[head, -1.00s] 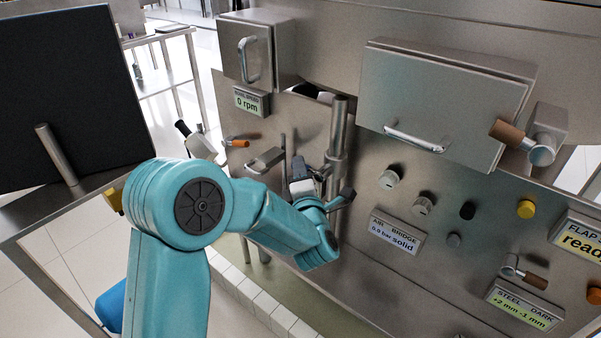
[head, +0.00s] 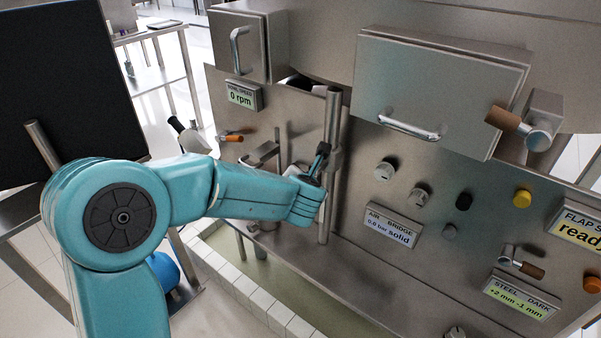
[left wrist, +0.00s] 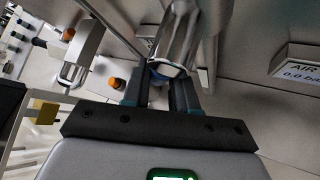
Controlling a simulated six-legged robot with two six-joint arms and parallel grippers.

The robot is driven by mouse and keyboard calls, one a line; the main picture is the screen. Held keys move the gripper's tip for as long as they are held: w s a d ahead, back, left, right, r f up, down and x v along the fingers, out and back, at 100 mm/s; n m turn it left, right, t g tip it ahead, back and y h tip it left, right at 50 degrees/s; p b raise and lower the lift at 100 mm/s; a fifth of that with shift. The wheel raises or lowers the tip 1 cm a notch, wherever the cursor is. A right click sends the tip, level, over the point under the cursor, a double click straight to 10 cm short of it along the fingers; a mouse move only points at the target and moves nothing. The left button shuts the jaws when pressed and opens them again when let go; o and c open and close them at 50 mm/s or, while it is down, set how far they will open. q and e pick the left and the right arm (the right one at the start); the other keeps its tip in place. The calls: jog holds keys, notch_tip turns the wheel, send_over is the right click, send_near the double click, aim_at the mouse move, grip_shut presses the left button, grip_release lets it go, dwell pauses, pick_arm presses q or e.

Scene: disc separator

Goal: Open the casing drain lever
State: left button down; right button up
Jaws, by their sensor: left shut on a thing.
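My left gripper (head: 320,162) is beside the vertical metal pipe (head: 331,125) on the front of the steel machine. In the left wrist view the fingers (left wrist: 164,92) close around the end of a shiny metal bar (left wrist: 178,38), which looks like a lever handle. I cannot read any label that names it as the casing drain lever. My arm and gripper hide where the bar joins the machine in the head view. My right gripper is in neither view.
An orange-tipped lever (head: 232,138) and a black-handled lever (head: 187,134) stand left of the pipe. A metal bracket (head: 262,154) is close to my gripper. A dark screen (head: 60,90) stands at the left.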

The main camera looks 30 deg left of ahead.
pick_arm(q)
jog(key=shift+d+f+n+g+h+p, duration=0.15)
jog(key=shift+d+n+h+p, duration=0.3)
jog(key=shift+h+p, duration=0.4)
jog(key=shift+d+n+g+h+p, duration=0.2)
jog(key=shift+d+n+h+p, duration=0.2)
jog(key=shift+h+p, duration=0.4)
jog(key=shift+d+f+n+g+h+p, duration=0.15)
jog(key=shift+d+n+h+p, duration=0.3)
jog(key=shift+h+p, duration=0.35)
jog(key=shift+r, duration=0.1)
jog(key=c, duration=1)
grip_release()
jog(key=shift+s, duration=0.1)
jog(key=shift+o, duration=0.2)
jog(key=p+v, duration=0.7)
jog(key=v, duration=0.9)
